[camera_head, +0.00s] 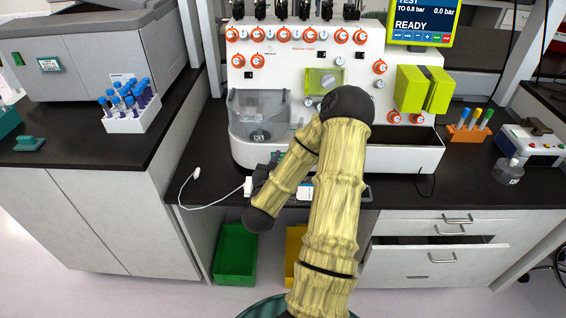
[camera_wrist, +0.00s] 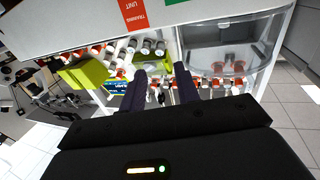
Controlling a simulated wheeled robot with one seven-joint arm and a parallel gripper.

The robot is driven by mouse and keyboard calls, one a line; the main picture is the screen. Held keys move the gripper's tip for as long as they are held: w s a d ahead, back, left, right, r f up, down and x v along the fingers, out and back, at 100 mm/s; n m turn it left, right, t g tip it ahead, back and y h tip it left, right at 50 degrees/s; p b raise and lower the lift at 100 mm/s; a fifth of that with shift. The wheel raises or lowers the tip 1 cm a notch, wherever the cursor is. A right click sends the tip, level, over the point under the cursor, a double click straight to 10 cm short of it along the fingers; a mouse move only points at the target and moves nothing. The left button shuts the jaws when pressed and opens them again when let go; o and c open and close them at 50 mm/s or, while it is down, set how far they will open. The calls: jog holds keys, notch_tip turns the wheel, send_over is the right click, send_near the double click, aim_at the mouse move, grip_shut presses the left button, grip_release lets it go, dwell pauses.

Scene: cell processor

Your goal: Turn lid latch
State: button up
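The white cell processor (camera_head: 272,50) stands on the black bench, with rows of orange-ringed knobs; it also shows at an angle in the wrist view (camera_wrist: 95,28). A clear-walled chamber (camera_head: 258,108) is at its lower left; it also shows in the wrist view (camera_wrist: 225,52). I cannot tell the lid latch apart in either view. My gripper (camera_wrist: 160,74) has its two dark fingers apart, facing the panel, with nothing visibly held. In the head view my arm largely hides it.
A blue-capped tube rack (camera_head: 122,122) stands on the left counter, and an orange rack (camera_head: 466,132) on the right. A white cable (camera_head: 187,190) lies on the bench. A drawer (camera_head: 436,258) is partly open below. A green bin (camera_head: 236,250) stands under the bench.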

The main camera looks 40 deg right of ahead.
jog(key=shift+c, duration=0.4)
jog(key=c, duration=0.4)
jog(key=shift+w+d, duration=0.2)
grip_shut()
jog(key=w+d+n+g+y+p, duration=0.2)
jog(key=w+d+n+y+p, duration=0.3)
jog(key=y, duration=0.6)
jog(key=s+d+r+m+y+p, duration=0.3)
jog(key=s+d+r+p, duration=0.3)
jog(key=d, duration=0.6)
notch_tip(320, 180, up, 3)
jog(key=shift+s+d+f+y+p, duration=0.1)
jog(key=shift+s+d+y+p, duration=0.25)
jog(key=shift+s, duration=0.85)
